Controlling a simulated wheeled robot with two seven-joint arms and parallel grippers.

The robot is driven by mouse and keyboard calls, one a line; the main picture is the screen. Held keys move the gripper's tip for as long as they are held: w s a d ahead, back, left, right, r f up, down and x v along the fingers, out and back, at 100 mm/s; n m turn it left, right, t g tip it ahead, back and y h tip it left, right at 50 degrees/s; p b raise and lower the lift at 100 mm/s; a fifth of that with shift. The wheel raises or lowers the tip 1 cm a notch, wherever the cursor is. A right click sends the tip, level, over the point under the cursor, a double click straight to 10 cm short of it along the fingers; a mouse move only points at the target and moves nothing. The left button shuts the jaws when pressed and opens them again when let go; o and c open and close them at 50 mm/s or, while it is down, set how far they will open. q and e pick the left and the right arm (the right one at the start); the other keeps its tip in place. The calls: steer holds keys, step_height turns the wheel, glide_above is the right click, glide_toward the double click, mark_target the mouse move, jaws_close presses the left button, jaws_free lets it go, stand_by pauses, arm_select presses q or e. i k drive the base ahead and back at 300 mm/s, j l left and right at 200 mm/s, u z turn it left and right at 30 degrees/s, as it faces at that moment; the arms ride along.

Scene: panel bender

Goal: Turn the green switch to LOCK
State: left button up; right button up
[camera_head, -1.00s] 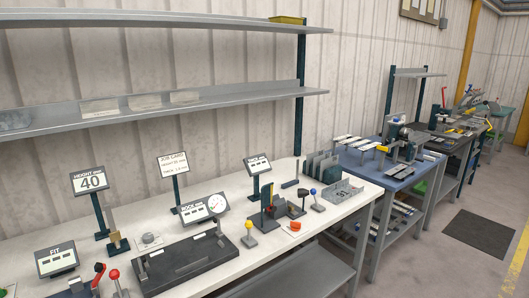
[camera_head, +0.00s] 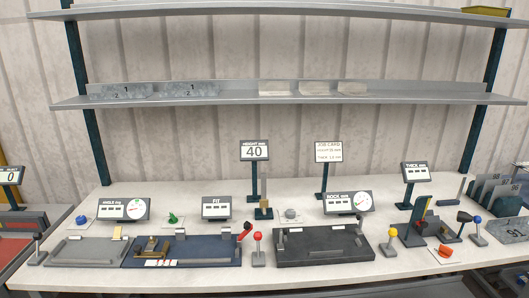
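The green switch (camera_head: 173,218) is a small green knob on a light base. It stands on the white bench between the angle display and the fit display, behind the dark blue fixture. Its lettering is too small to read, so its setting cannot be told. Neither of my grippers shows in the head view.
The white bench (camera_head: 215,280) carries a grey fixture (camera_head: 85,250), a dark blue fixture (camera_head: 215,250) and a black fixture (camera_head: 325,250). A blue knob (camera_head: 81,220) stands left of the switch. Upright displays such as the fit display (camera_head: 216,207) stand behind. Ball-topped levers rise between fixtures.

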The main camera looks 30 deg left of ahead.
mark_target(173, 219)
steer(key=u, duration=1.75)
steer(key=i+l, duration=0.3)
steer(key=k+l+z, duration=0.05)
